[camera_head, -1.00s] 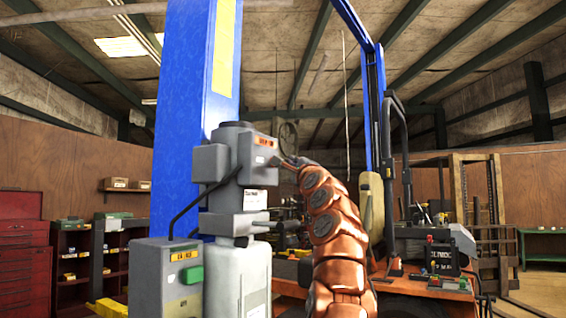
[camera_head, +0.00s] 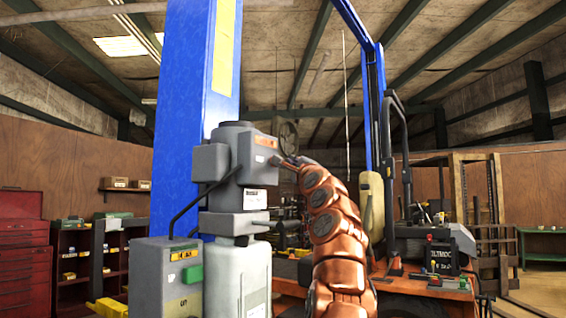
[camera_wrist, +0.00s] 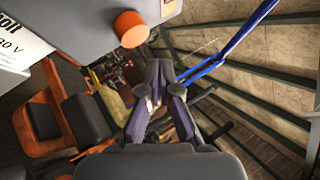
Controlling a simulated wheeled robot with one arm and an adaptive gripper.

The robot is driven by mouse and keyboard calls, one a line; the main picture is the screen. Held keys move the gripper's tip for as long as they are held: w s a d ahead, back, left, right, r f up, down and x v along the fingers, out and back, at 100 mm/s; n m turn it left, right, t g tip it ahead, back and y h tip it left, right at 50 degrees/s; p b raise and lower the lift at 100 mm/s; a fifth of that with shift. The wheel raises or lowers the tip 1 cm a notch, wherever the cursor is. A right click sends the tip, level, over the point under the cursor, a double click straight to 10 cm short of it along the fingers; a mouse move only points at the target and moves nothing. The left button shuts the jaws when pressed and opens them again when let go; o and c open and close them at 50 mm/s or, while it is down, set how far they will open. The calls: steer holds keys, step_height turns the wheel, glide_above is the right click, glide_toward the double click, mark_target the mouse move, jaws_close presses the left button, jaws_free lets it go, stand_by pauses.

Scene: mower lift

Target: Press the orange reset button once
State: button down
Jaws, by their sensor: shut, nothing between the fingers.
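The orange button (camera_wrist: 131,28) is a round knob on the side of a grey housing (camera_wrist: 85,25), at the top of the wrist view. My gripper (camera_wrist: 158,72) is shut with nothing in it, its fingertips close together just below and right of the button in that picture. A gap shows between tips and button; depth is hard to judge. In the head view my gripper (camera_head: 285,161) is small and dark beside the right side of the grey motor housing (camera_head: 258,172) on the blue post. The button cannot be made out there.
A blue lift post (camera_head: 185,100) rises behind the housing. A grey box with a green button (camera_head: 192,274) and a pale tank (camera_head: 235,280) stand below. An orange mower (camera_head: 440,285) is at right. Red cabinets (camera_head: 22,250) stand at far left.

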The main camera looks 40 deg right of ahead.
steer(key=shift+w, duration=0.1)
steer(key=shift+w+a, duration=0.15)
steer(key=shift+w, duration=0.15)
steer(key=shift+w+a+p, duration=0.2)
steer(key=shift+w+p, duration=0.4)
steer(key=shift+w, duration=0.05)
stand_by(1.0)
steer(key=shift+s, duration=0.15)
stand_by(0.3)
steer(key=shift+s+d+b, duration=0.35)
steer(key=shift+s, duration=0.5)
steer(key=shift+s, duration=0.1)
steer(key=s, duration=0.2)
steer(key=s+d+b, duration=0.1)
steer(key=s, duration=0.1)
steer(key=shift+s+d, duration=0.2)
steer(key=shift+s, duration=0.1)
steer(key=shift+a, duration=0.1)
stand_by(0.7)
